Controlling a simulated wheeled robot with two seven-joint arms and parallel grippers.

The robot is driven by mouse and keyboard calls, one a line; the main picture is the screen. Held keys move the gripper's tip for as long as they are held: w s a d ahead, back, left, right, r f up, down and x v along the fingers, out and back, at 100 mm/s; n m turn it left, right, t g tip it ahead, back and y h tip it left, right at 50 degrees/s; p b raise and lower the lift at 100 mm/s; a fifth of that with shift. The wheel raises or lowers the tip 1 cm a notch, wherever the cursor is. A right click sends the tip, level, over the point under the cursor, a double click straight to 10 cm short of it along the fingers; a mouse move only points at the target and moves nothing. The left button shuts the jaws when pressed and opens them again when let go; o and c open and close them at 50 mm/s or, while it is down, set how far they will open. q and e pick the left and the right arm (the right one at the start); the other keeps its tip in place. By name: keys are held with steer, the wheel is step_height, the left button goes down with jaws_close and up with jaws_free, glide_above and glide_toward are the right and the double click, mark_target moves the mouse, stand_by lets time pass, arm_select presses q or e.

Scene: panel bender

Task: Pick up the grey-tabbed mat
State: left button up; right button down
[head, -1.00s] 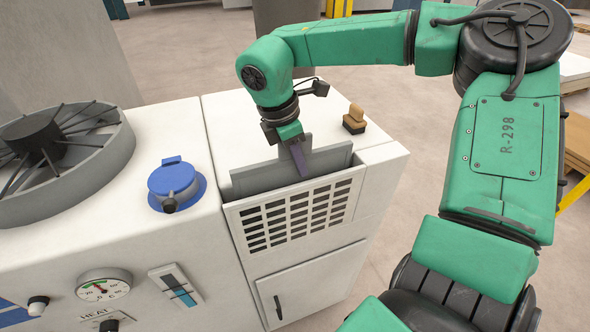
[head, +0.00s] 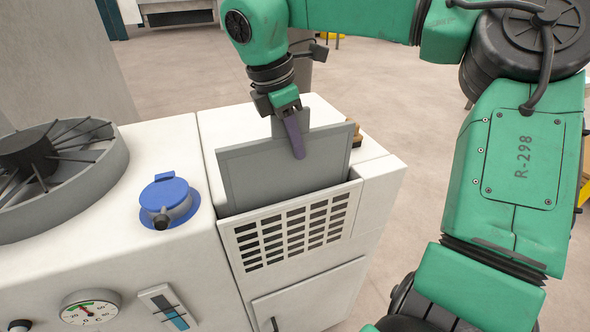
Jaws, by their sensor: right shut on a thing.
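The grey-tabbed mat (head: 270,178) is a flat grey framed panel. It stands upright in the slot behind the white grille, with its upper part above the slot and its lower edge hidden. Its grey tab (head: 291,112) sticks up from the top edge. My right gripper (head: 293,140) is shut on the tab from above, with one purple finger showing in front of it. The far finger is hidden behind. My left gripper is not in the head view.
The slotted grille (head: 295,232) forms the front of the white cabinet (head: 228,127). A tan-topped knob (head: 356,132) sits behind the mat's right end. Left are a blue-capped socket (head: 167,198), a fan (head: 62,165) and a gauge (head: 90,308).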

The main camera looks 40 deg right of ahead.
step_height(320, 180, up, 9)
steer(key=shift+r, duration=0.1)
step_height(320, 180, up, 11)
steer(key=p, duration=0.8)
steer(key=shift+p, duration=0.4)
steer(key=shift+f, duration=0.2)
